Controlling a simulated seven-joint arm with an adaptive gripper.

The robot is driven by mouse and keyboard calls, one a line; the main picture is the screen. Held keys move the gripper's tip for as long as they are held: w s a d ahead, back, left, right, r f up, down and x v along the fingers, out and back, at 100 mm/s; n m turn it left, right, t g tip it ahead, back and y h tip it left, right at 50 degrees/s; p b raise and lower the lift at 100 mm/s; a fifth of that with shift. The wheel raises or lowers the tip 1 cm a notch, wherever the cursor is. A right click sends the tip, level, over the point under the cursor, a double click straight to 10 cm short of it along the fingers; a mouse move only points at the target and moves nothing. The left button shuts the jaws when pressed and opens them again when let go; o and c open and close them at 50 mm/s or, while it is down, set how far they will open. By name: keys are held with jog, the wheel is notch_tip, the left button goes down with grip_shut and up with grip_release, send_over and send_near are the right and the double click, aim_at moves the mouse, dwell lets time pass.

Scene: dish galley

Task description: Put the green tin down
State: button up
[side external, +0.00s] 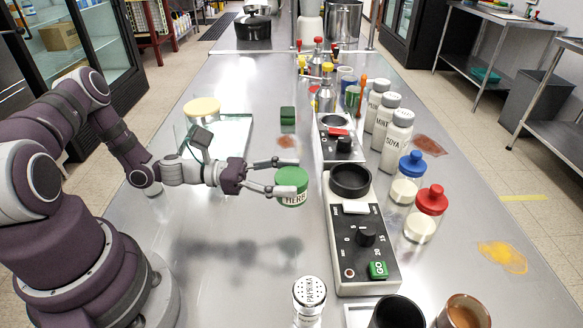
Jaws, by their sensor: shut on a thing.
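The green tin (292,190), with a white label reading HERB, is at the tips of my gripper (288,176). My gripper is shut on the tin, one finger on its far side and one on its near side. The tin is held in the air above the steel counter (230,285), slightly tilted. Shadows of my gripper and the tin fall on the counter below, apart from them. The tin is just left of the timer unit's black round cup.
The timer unit (363,250) with black cup is close right of the tin. White shakers (395,140) and lidded jars (430,205) stand farther right. A paprika shaker (308,300) is in front. A green block (287,115) lies behind.

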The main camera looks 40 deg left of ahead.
jog(key=w+a+r+n+t+y, duration=0.1)
jog(key=w+a+n+t+y, duration=0.4)
jog(key=w+a+y, duration=0.35)
jog(key=shift+n+h, duration=0.4)
jog(key=shift+h, duration=0.25)
jog(key=f, duration=0.2)
jog(key=a+f, duration=0.1)
jog(key=f, duration=0.2)
jog(key=w+a+f, duration=0.1)
jog(key=f, duration=0.1)
jog(key=shift+w+f, duration=0.1)
jog(key=shift+f, duration=0.35)
jog(key=o, duration=1.2)
jog(key=shift+f, duration=0.1)
jog(key=shift+o, duration=0.2)
